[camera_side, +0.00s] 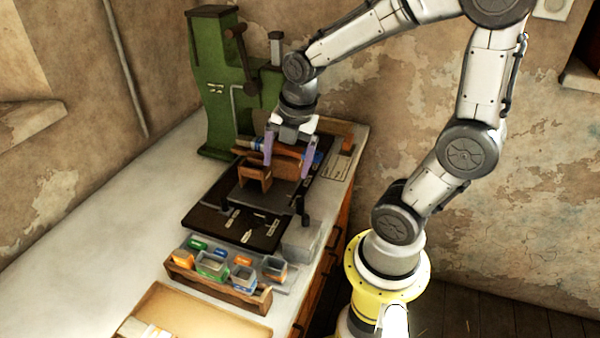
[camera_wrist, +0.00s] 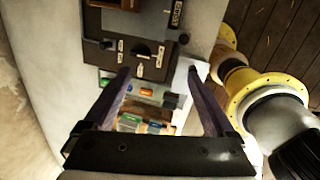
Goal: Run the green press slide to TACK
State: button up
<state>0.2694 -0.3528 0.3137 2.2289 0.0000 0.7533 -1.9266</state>
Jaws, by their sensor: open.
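The green press (camera_side: 212,85) stands at the back left of the bench in the side view, with a dark arm and handle on its front. A black panel (camera_side: 215,215) with small pale labels lies in front of it; the panel also shows in the wrist view (camera_wrist: 150,66). I cannot read which label says TACK, nor pick out the slide for sure. My gripper (camera_side: 287,170) is open, fingers pointing down, over a brown wooden block (camera_side: 250,176). Nothing shows held between the fingertips in the wrist view (camera_wrist: 158,72). I cannot tell whether the fingers touch the block.
A wooden tray (camera_side: 215,290) of small coloured bins stands in front of the panel. A short black post (camera_side: 303,212) rises at the panel's right edge. A shallow tan tray (camera_side: 190,315) lies nearest the camera. The bench's left side is clear.

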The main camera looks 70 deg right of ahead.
jog(key=m+g, duration=0.1)
jog(key=g, duration=0.1)
send_over(300, 200)
jog(key=shift+y, duration=0.3)
notch_tip(300, 200, down, 6)
jog(key=shift+f, duration=0.1)
notch_tip(300, 200, down, 9)
jog(key=shift+f, duration=0.2)
